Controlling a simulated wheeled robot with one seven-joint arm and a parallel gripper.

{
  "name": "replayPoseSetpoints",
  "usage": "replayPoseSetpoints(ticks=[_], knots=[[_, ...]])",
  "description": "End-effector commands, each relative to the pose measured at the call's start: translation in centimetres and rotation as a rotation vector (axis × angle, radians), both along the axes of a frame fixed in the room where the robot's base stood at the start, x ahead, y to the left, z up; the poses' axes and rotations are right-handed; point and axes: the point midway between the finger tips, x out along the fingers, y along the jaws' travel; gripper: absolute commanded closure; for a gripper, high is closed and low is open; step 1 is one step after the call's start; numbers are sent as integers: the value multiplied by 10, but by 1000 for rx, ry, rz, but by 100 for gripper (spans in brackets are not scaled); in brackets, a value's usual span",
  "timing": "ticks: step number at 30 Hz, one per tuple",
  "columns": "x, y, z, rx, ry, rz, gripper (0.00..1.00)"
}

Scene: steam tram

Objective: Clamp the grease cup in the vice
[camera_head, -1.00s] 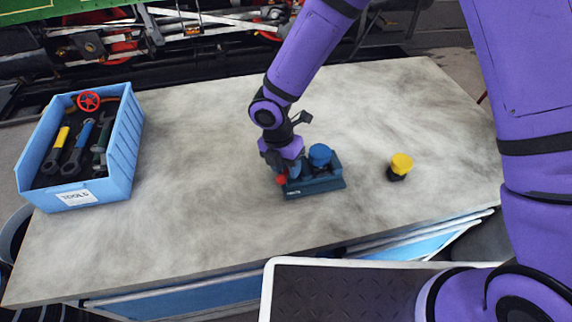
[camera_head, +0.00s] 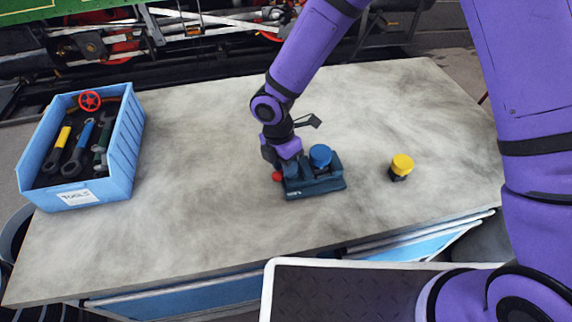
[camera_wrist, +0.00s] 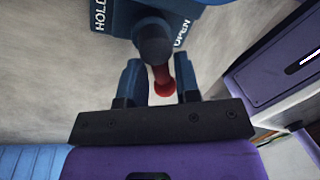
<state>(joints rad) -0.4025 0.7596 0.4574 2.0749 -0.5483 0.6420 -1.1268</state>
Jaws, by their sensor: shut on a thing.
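The vice (camera_head: 318,188) is a low dark teal block on the workbench. A blue-capped cup (camera_head: 320,155), apparently a grease cup, stands upright in it; whether the jaws grip it is unclear. My gripper (camera_head: 281,172) is at the vice's left end, shut on its red-knobbed lever (camera_head: 277,176). In the wrist view, my gripper's two blue fingers (camera_wrist: 160,82) flank the red lever (camera_wrist: 162,80), below a dark round pivot (camera_wrist: 153,40). The vice's blue face (camera_wrist: 120,15) bears the words HOLD at left and OPEN at right. A yellow-capped cup (camera_head: 401,167) with a black base stands apart, right of the vice.
A blue tool bin (camera_head: 125,160) with spanners and a red handwheel stands at the workbench's left. The workbench top (camera_head: 200,130) is clear between bin and vice. Tram running gear (camera_head: 190,35) lies behind. A dark tray (camera_head: 340,290) is at the front.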

Motion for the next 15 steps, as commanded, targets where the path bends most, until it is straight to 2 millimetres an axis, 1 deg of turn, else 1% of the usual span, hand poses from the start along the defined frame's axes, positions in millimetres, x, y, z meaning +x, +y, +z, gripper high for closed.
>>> replayPoseSetpoints(ticks=[15], knots=[[11,5,1,1,-1,-491,93]])
